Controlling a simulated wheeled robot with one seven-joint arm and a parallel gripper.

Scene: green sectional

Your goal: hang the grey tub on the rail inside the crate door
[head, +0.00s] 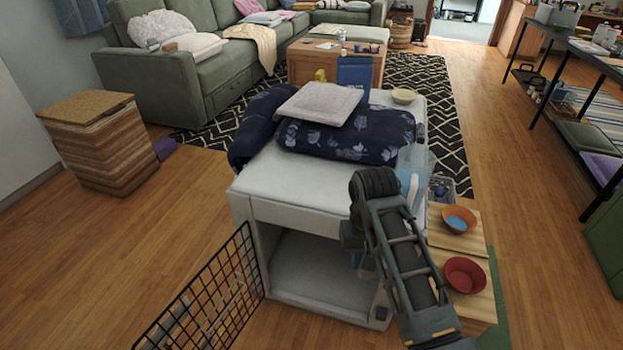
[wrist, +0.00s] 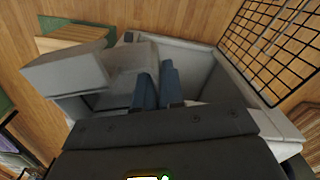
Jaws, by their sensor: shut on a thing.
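The crate (head: 300,205) is a white box with its front open. Its black wire door (head: 210,300) stands swung open at the lower left; it also shows at the upper right of the wrist view (wrist: 272,45). A pale rail-like piece (head: 226,308) shows faintly through the wires. My gripper (head: 362,265) is in front of the crate's opening, toward its right side, mostly behind my arm. In the wrist view its blue fingers (wrist: 158,90) are shut on a grey tub (wrist: 68,72), which extends to the left. The tub is hidden in the head view.
A dark blue patterned cushion (head: 345,138) and a bowl (head: 404,96) lie on the crate top. An orange bowl (head: 459,219) and a red bowl (head: 465,274) stand on a wooden stand at right. Floor left of the door is clear.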

